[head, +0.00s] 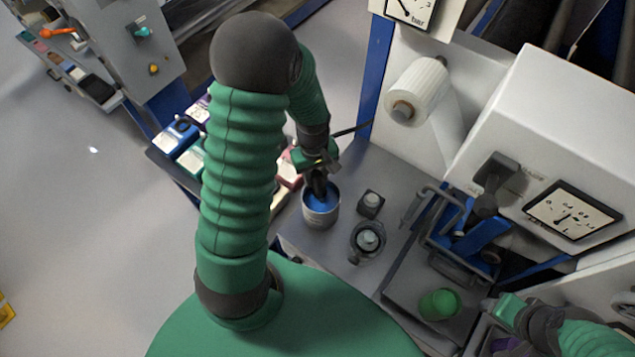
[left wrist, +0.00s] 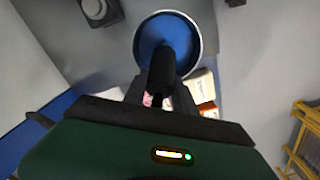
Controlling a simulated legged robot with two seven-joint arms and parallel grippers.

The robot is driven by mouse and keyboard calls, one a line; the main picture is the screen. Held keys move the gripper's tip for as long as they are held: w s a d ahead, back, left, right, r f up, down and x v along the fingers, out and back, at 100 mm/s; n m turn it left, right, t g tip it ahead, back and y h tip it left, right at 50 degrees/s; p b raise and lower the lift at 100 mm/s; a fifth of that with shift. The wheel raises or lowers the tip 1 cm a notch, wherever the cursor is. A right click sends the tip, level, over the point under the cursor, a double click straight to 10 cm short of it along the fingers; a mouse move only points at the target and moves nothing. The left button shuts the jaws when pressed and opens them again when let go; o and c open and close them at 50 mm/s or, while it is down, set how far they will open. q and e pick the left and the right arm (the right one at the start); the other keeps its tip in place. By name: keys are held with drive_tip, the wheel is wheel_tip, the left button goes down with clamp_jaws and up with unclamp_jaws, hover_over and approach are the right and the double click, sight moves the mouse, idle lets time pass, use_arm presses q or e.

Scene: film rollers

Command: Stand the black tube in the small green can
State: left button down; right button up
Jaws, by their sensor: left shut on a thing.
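My left gripper (head: 319,178) is shut on the black tube (left wrist: 162,70), just over a grey can with a blue inside (head: 320,216). In the left wrist view the tube points toward the blue inside of this can (left wrist: 150,30). I cannot tell whether its end is inside or above the rim. A small green can (head: 440,304) stands apart, at the lower right of the head view. My right gripper (head: 492,303) is near the green can, at its right; its fingers are too small to read.
A small dark block (head: 370,204) and a round grey fitting (head: 368,240) stand right of the blue-lined can. A white machine with a gauge (head: 570,215) and a white roll (head: 417,90) border the bench. Boxes (head: 190,160) lie at the left. A grey bench strip (head: 330,265) is clear.

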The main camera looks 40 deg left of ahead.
use_arm(q)
drive_tip(key=r, duration=0.7)
drive_tip(key=shift+a+r, duration=0.35)
drive_tip(key=r+p, duration=0.1)
drive_tip(key=r, duration=0.2)
drive_tip(key=shift+s+d+r, duration=0.1)
drive_tip(key=shift+d+r, duration=0.1)
wheel_tip(320, 180, up, 13)
drive_tip(key=p, duration=1.2)
use_arm(e)
drive_tip(key=w+v, duration=0.3)
drive_tip(key=v, duration=1)
drive_tip(key=shift+a+r, duration=0.3)
drive_tip(key=shift+r, duration=0.1)
drive_tip(key=shift+s, duration=0.15)
